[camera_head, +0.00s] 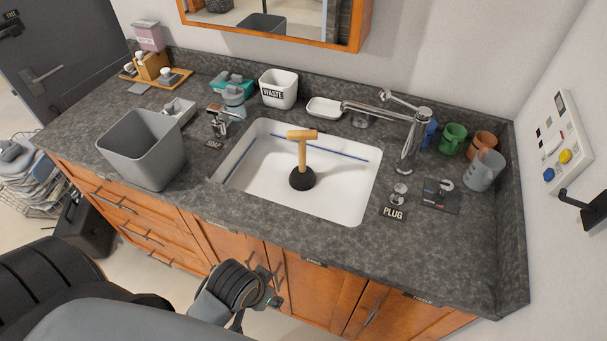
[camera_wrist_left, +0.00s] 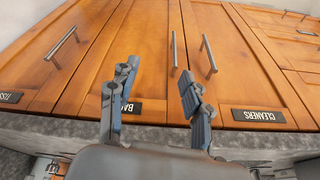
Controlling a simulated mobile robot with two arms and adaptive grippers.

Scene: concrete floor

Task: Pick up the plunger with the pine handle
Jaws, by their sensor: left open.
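The plunger (camera_head: 302,160) stands upright in the white sink (camera_head: 340,205). It has a black rubber cup at the bottom and a pale wooden handle with a crosspiece on top. My left gripper (camera_head: 255,305) is low in front of the cabinet doors, below the counter edge and well apart from the plunger. In the left wrist view my left gripper (camera_wrist_left: 152,90) is open, with nothing between its fingers, and faces the orange cabinet doors (camera_wrist_left: 150,45). My right gripper is not in view.
The grey counter (camera_head: 260,225) holds a grey bin (camera_head: 142,150) left of the sink and a white waste bin (camera_head: 279,88) behind it. The faucet (camera_head: 412,140), cups (camera_head: 484,170) and drain plug (camera_head: 399,192) are at right. The counter's front strip is clear.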

